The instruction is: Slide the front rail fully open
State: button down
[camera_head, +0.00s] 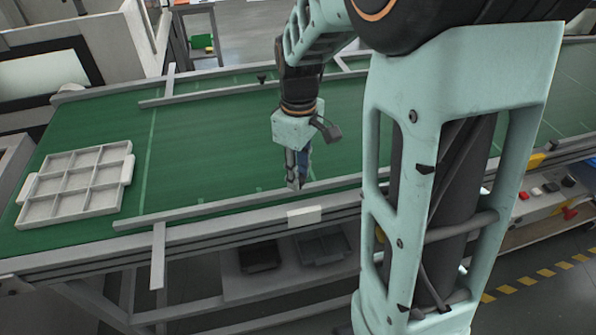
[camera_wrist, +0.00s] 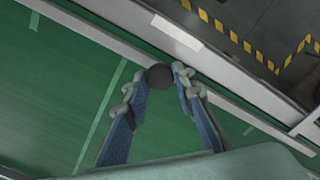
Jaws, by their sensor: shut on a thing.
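The front rail (camera_head: 190,212) is a long grey bar along the near edge of the green conveyor belt (camera_head: 215,150). In the wrist view the rail (camera_wrist: 105,45) runs diagonally past my fingertips. A dark round knob (camera_wrist: 159,77) sits at the rail's belt side, between the fingertips. My gripper (camera_head: 297,184) points down at the rail in the head view. In the wrist view my gripper (camera_wrist: 160,82) is shut on the knob, with a finger on each side. The knob is hidden by the fingers in the head view.
A grey compartment tray (camera_head: 68,216) lies on the belt at the left. A back rail (camera_head: 205,94) with a black knob (camera_head: 262,79) lies across the belt. A flat grey bar (camera_head: 158,257) juts out below the front rail's left end. The belt between the rails looks clear.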

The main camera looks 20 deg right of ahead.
jog(key=c, duration=1.6)
grip_release()
jog(key=shift+s, duration=0.25)
notch_tip(320, 180, up, 12)
